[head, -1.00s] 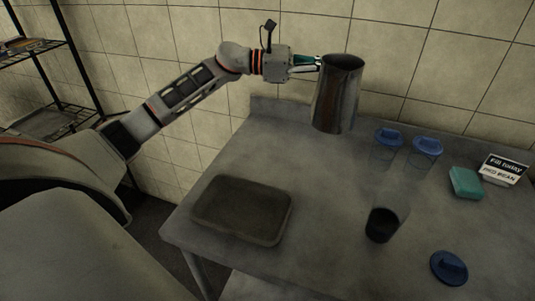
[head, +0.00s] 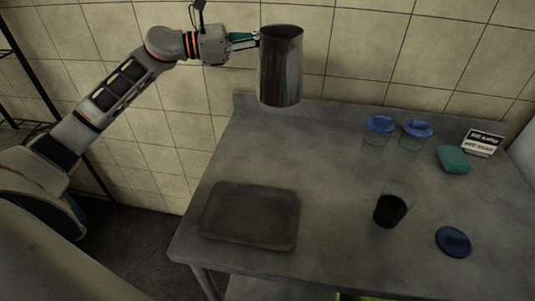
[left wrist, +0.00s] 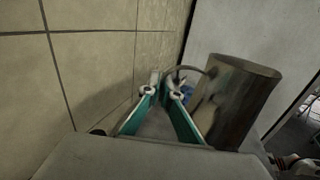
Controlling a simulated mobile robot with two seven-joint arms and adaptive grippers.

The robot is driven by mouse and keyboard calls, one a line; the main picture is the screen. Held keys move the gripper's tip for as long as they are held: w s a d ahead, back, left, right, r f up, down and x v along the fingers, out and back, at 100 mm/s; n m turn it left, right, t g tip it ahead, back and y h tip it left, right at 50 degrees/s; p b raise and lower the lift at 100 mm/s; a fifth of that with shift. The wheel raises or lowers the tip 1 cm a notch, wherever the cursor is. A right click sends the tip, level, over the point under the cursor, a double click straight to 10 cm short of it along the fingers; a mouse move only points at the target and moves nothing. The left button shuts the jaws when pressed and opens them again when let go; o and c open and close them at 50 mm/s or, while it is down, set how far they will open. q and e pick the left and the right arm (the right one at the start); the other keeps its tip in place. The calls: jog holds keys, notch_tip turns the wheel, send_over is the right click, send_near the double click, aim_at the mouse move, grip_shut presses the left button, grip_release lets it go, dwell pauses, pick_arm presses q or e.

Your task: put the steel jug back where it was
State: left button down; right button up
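The steel jug (head: 281,68) is a tall metal cylinder held upright in the air, in front of the tiled wall near the table's back left corner. My left gripper (head: 257,38) reaches it from the left, at the upper part of the jug. In the left wrist view the jug (left wrist: 235,102) stands to the right of the fingers, and its curved handle meets the green-sided fingertips (left wrist: 168,85). The fingers are close together on the handle. The jug's bottom appears clear of the tabletop. My right gripper is in neither view.
A grey table (head: 330,180) carries a dark shallow tray (head: 250,216) at front left. At right are two blue-lidded clear jars (head: 379,138) (head: 414,140), an open jar with dark contents (head: 390,209), a loose blue lid (head: 453,241), a green block (head: 452,158) and a sign (head: 482,143).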

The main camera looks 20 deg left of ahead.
pick_arm(q)
jog(key=shift+a+r, duration=0.1)
jog(key=shift+a, duration=0.05)
jog(key=shift+f, duration=0.25)
notch_tip(320, 180, down, 19)
jog(key=b, duration=0.1)
jog(key=shift+f, duration=0.2)
jog(key=shift+f+b, duration=0.3)
jog(key=shift+b, duration=0.1)
jog(key=c, duration=2.3)
grip_release()
jog(key=shift+r, duration=0.1)
